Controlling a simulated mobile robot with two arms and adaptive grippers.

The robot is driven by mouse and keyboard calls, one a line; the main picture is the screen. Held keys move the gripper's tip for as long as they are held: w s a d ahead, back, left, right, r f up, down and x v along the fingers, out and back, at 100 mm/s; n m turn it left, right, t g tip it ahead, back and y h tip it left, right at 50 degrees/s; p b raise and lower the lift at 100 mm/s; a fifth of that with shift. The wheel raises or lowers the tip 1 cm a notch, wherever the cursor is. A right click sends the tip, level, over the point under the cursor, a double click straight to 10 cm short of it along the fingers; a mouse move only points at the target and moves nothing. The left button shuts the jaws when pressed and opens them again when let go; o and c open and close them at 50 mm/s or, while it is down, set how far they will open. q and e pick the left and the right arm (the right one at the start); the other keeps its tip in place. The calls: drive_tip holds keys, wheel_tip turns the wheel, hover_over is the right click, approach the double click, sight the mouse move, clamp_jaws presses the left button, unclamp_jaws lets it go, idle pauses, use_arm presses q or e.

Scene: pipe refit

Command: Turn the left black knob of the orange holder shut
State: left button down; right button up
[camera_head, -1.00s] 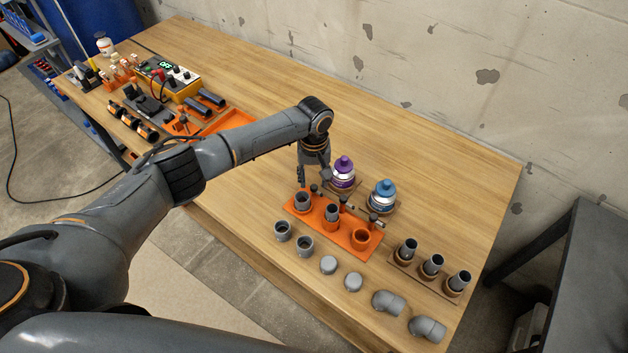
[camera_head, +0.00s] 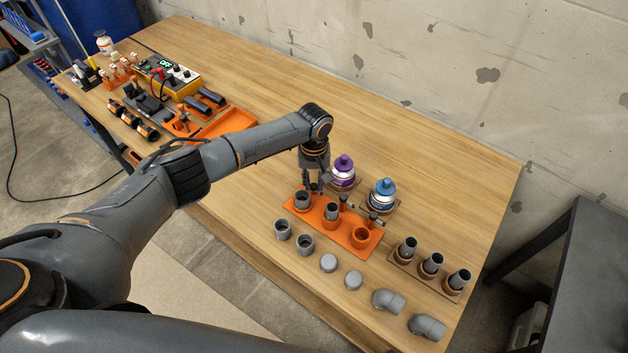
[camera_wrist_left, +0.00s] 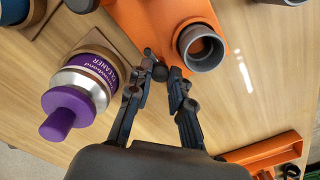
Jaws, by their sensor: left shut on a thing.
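The orange holder (camera_head: 345,234) lies on the wooden table. Grey pipe pieces stand in its left and middle sockets, and the right socket (camera_head: 361,237) is empty. My left gripper (camera_head: 314,187) reaches down behind the left socket and is shut on the left black knob (camera_wrist_left: 160,72). In the left wrist view, the fingertips sit on both sides of this knob, beside the grey ring of the pipe piece (camera_wrist_left: 202,48). The fingers partly hide the knob. The middle knob (camera_head: 343,199) and right knob (camera_head: 373,218) are free. My right gripper is out of view.
A purple-capped bottle (camera_head: 343,173) stands close behind the gripper, with a blue-capped bottle (camera_head: 382,196) to its right. Loose grey fittings (camera_head: 388,302) lie in front of the holder. A rack with dark pipes (camera_head: 428,273) stands at right. The table behind the bottles is clear.

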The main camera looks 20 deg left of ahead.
use_arm(q)
drive_tip(key=shift+m, duration=0.3)
drive_tip(key=m, duration=0.3)
drive_tip(key=shift+m+p, duration=0.3)
drive_tip(key=m, duration=0.4)
drive_tip(key=shift+m, duration=0.3)
drive_tip(key=m, duration=0.4)
drive_tip(key=shift+m, duration=2.5)
drive_tip(key=c, duration=1.2)
unclamp_jaws()
